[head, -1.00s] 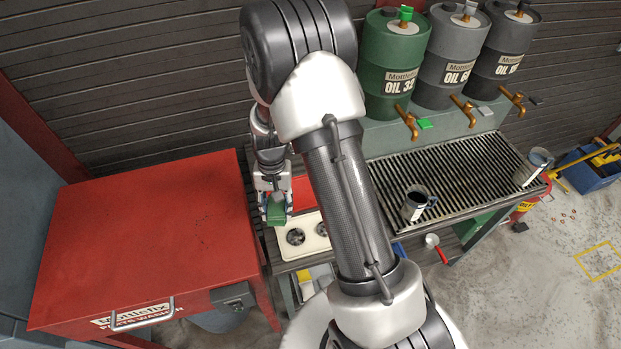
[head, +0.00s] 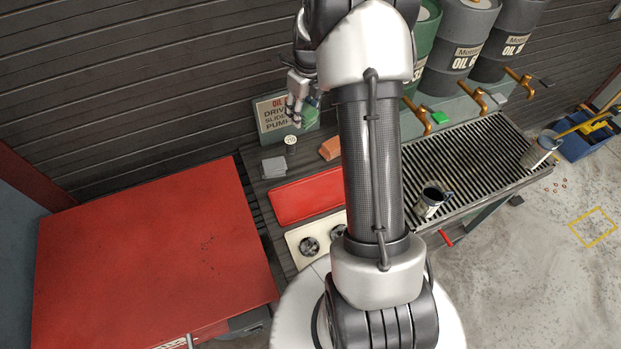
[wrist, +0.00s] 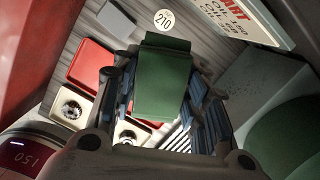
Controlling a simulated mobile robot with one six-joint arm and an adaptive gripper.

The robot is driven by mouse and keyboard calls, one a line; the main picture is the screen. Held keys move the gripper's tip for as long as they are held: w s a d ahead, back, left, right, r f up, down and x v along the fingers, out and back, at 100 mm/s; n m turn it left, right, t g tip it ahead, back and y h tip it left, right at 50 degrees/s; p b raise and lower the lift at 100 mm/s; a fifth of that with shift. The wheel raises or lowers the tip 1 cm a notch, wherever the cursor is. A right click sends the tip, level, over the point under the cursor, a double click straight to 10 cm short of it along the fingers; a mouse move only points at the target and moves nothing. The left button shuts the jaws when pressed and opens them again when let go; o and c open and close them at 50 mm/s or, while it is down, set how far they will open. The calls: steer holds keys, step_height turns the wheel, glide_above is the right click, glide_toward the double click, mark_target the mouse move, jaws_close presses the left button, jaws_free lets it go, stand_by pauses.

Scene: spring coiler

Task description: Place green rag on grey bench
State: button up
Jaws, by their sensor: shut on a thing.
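My gripper (wrist: 168,105) is shut on the green rag (wrist: 163,80), a folded dark green block between the blue-padded fingers in the wrist view. In the head view my gripper (head: 298,115) is raised over the back of the grey bench (head: 303,160), in front of a sign. The rag is small and partly hidden by the fingers there. The bench's grey planked top also shows below the rag in the wrist view. I see the rag apart from the bench top, held above it.
On the bench are a red tray (head: 308,196), a cream panel with two dials (head: 310,243), a grey block (head: 274,167), an orange block (head: 330,148) and a round 210 marker (head: 291,141). The sign (head: 272,116) stands behind. A red cabinet (head: 140,260) is left; a mug (head: 430,199) stands on the grate.

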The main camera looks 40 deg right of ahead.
mark_target(303, 161)
step_height(303, 161, down, 20)
steer(key=b, duration=0.5)
steer(key=shift+r, duration=0.1)
steer(key=shift+r, duration=0.1)
steer(key=shift+s, duration=0.1)
steer(key=o, duration=0.4)
steer(key=shift+f+b, duration=0.2)
steer(key=shift+b, duration=0.1)
steer(key=o, duration=0.5)
